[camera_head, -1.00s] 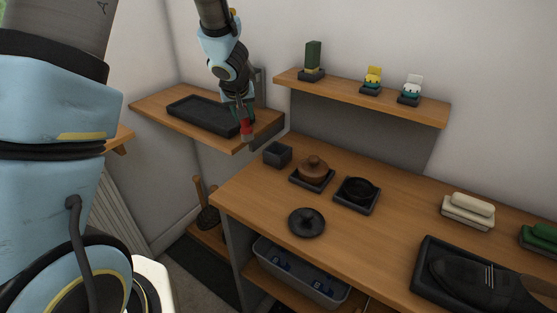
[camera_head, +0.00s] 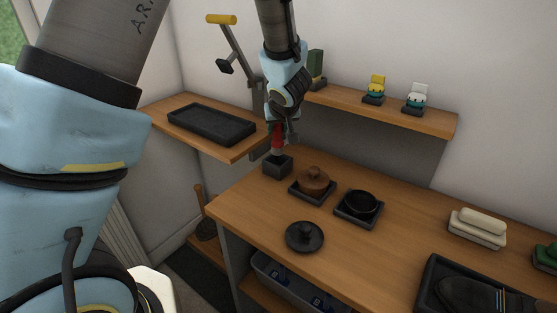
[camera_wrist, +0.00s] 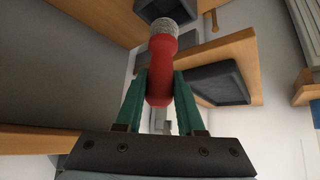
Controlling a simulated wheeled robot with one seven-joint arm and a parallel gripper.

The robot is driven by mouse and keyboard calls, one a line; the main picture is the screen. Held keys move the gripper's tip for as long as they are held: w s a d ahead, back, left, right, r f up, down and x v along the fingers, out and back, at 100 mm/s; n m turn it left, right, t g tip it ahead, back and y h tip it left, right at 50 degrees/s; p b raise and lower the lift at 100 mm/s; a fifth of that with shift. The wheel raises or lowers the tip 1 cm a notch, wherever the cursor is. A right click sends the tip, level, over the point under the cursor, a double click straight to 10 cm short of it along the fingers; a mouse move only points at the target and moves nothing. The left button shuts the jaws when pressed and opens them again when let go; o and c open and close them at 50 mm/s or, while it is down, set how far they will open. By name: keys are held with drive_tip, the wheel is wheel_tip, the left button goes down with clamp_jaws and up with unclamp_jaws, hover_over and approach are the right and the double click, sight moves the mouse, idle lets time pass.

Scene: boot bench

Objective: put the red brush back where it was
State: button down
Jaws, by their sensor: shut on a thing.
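My gripper (camera_head: 279,136) is shut on the red brush (camera_head: 277,146), over the back left corner of the bench. The brush has a red handle and a greyish bristle end that points down. A small dark square holder (camera_head: 278,168) sits on the bench directly below it. The bristle end is at or just above the holder's opening; I cannot tell whether it is inside. In the wrist view, the green fingers (camera_wrist: 160,100) grip the red handle (camera_wrist: 161,70) from both sides, and the bristle end lies against the dark holder (camera_wrist: 165,10).
A black lid (camera_head: 304,236) lies in front. A wall shelf (camera_head: 430,120) hangs behind; a side shelf (camera_head: 230,153) with a black tray (camera_head: 212,124) is left.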

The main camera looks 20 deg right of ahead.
sight(279, 145)
drive_tip(key=shift+f+b, duration=0.95)
drive_tip(key=shift+f, duration=2.25)
drive_tip(key=shift+f, duration=0.2)
drive_tip(key=c, duration=0.5)
unclamp_jaws()
drive_tip(key=shift+s+r, duration=0.2)
drive_tip(key=shift+r, duration=0.3)
drive_tip(key=p+v, duration=0.2)
drive_tip(key=v, duration=0.9)
drive_tip(key=shift+s+a+p, duration=0.15)
drive_tip(key=shift+s+p, duration=0.05)
drive_tip(key=shift+p, duration=0.15)
